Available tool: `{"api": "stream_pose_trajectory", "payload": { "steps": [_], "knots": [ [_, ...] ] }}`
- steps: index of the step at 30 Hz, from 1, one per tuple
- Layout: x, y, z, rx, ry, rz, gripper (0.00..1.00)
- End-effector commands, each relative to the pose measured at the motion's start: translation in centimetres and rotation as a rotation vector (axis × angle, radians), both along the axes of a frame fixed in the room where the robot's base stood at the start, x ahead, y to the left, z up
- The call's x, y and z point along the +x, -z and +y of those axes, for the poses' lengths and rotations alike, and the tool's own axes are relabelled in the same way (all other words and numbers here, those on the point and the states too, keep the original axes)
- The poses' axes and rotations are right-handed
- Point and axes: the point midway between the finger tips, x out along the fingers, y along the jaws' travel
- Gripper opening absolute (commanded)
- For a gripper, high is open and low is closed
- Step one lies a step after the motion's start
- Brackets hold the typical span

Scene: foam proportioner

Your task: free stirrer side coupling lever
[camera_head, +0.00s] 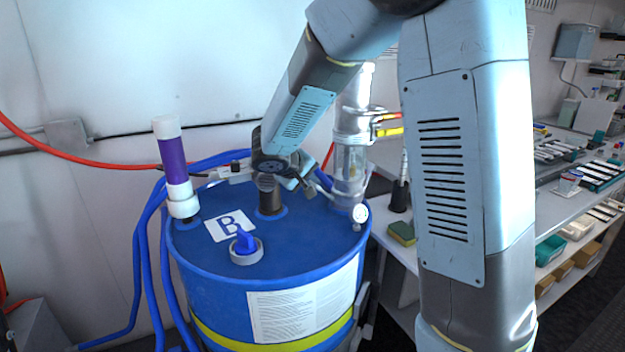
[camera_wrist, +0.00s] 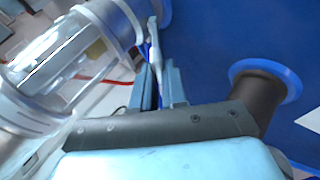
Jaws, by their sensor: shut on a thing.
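My gripper (camera_head: 303,182) is above the blue drum (camera_head: 285,258), just left of a clear cylinder with silver fittings (camera_head: 349,165). In the wrist view the two blue-grey fingers (camera_wrist: 161,88) are shut on a slim silver lever (camera_wrist: 154,48). The lever stands beside the metal collar of the clear cylinder (camera_wrist: 62,70). In the head view the gripper and wrist mostly hide the lever. A dark round fitting (camera_head: 269,196) with a blue ring stands on the drum top, left of my gripper; it also shows in the wrist view (camera_wrist: 258,98).
A purple and white column (camera_head: 173,165) stands at the drum's left edge. A blue-handled cap (camera_head: 246,246) is at its front. Blue hoses (camera_head: 147,235) hang on the left. A bench (camera_head: 575,190) with trays is at right. A small gauge (camera_head: 360,213) is on the drum's right.

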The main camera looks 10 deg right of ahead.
Motion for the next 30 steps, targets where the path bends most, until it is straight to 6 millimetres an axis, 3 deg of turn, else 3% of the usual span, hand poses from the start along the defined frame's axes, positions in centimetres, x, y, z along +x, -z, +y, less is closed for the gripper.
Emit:
{"api": "stream_pose_trajectory", "payload": {
  "steps": [17, 18, 24, 26, 30],
  "knots": [
    [-0.22, 0.40, 0.30, -0.035, 0.000, -0.007, 0.00],
    [-0.23, 0.40, 0.30, -0.035, 0.000, -0.006, 0.13],
    [-0.18, 0.36, 0.25, -0.035, 0.000, -0.007, 0.33],
    [-0.16, 0.34, 0.25, -0.035, 0.000, -0.008, 0.38],
    [-0.14, 0.33, 0.23, -0.035, 0.000, -0.008, 0.38]
  ]
}}
